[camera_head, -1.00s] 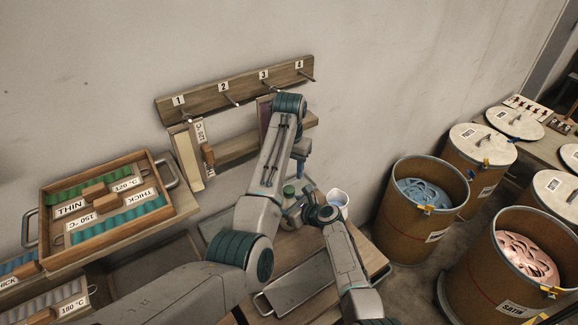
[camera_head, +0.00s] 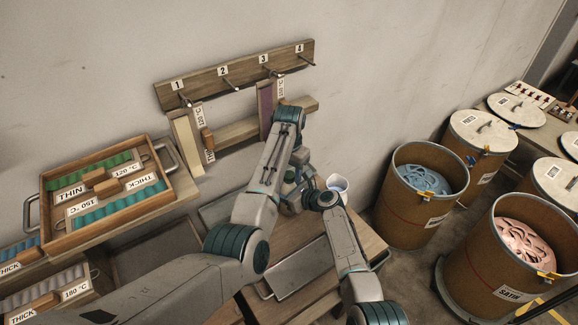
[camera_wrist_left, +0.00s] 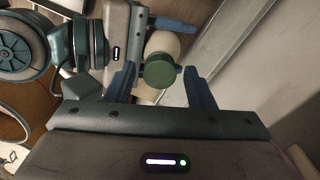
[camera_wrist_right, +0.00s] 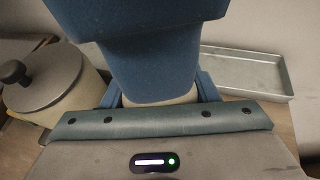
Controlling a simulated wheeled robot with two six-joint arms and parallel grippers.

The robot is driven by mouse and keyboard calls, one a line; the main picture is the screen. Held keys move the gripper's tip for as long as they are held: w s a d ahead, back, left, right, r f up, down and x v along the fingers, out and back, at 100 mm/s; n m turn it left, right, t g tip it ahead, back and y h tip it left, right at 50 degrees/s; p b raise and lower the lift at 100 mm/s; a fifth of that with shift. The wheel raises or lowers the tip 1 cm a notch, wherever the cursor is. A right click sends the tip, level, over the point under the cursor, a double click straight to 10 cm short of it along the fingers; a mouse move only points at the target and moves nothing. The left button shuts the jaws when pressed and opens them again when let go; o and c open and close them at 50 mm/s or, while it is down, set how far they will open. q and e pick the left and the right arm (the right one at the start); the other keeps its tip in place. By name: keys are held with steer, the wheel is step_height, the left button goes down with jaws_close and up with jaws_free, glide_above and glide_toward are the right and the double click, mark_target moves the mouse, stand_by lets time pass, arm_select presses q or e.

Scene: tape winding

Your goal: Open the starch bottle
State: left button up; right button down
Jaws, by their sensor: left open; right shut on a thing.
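The starch bottle is pale with a green screw cap (camera_wrist_left: 160,70); its pale body (camera_wrist_left: 163,43) shows beyond the cap in the left wrist view. My left gripper (camera_wrist_left: 160,79) is open, with one blue finger on each side of the cap and visible gaps to it. My right gripper (camera_wrist_right: 160,92) is shut on the bottle's body, of which a pale strip (camera_wrist_right: 160,100) shows in the right wrist view. A large blue gripper part hides the upper bottle there. In the head view my arms mostly cover the bottle.
A lidded pot (camera_wrist_right: 48,80) stands close by. A wooden rack (camera_head: 237,75) with pegs is on the wall behind; drums (camera_head: 408,210) stand at right.

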arm_select(q)
steer(key=c, duration=1)
steer(key=n, duration=0.3)
steer(key=shift+r, duration=0.25)
steer(key=shift+r, duration=0.9)
steer(key=shift+r, duration=2)
arm_select(e)
steer(key=shift+c, duration=2.2)
jaws_free()
